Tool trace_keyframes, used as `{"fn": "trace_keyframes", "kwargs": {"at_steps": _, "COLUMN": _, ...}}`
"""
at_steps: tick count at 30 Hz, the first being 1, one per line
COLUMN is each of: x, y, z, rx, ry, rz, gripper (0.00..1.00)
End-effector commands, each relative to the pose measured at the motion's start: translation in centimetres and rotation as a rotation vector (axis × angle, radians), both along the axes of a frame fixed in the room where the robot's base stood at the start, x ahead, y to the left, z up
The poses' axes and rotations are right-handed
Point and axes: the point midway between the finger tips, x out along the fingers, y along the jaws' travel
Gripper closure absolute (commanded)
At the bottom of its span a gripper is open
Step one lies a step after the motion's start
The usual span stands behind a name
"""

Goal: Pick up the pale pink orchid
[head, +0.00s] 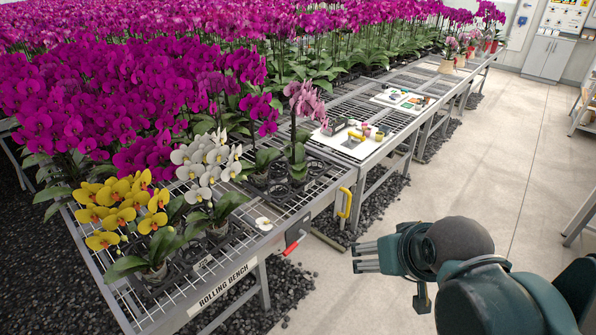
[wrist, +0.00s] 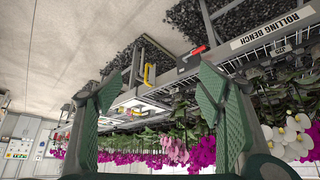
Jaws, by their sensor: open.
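The pale pink orchid (head: 305,102) stands upright in a pot on the rolling bench (head: 230,285), near its right front edge, behind the white orchid (head: 207,160). It has a tall stem and dark green leaves. In the wrist view, which is upside down, pale pink blooms (wrist: 175,150) show between the fingers, small and far off. My gripper (head: 362,257) is in the lower right of the head view, over the aisle floor, well apart from the orchid. In the wrist view its two green fingers (wrist: 157,90) are spread, with nothing between them.
A yellow orchid (head: 122,208) stands at the front left. Magenta orchids (head: 100,90) fill the bench behind. A white board with tools (head: 345,147) lies to the right. A red handle (head: 292,246) and yellow handle (head: 346,202) stick out from the bench edge. The aisle (head: 480,160) is clear.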

Motion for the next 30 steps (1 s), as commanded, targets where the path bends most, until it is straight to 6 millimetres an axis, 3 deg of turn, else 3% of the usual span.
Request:
{"fn": "trace_keyframes", "kwargs": {"at_steps": 5, "x": 1.4, "y": 0.1, "z": 0.7, "rx": 0.002, "ry": -0.01, "rz": 0.001, "gripper": 0.33}}
{"fn": "trace_keyframes", "kwargs": {"at_steps": 11, "x": 4.4, "y": 0.4, "z": 1.9, "rx": 0.005, "ry": -0.032, "rz": 0.005, "gripper": 0.33}}
{"fn": "trace_keyframes", "kwargs": {"at_steps": 30, "x": 17.0, "y": 1.9, "z": 4.8, "rx": 0.02, "ry": -0.124, "rz": 0.018, "gripper": 0.33}}
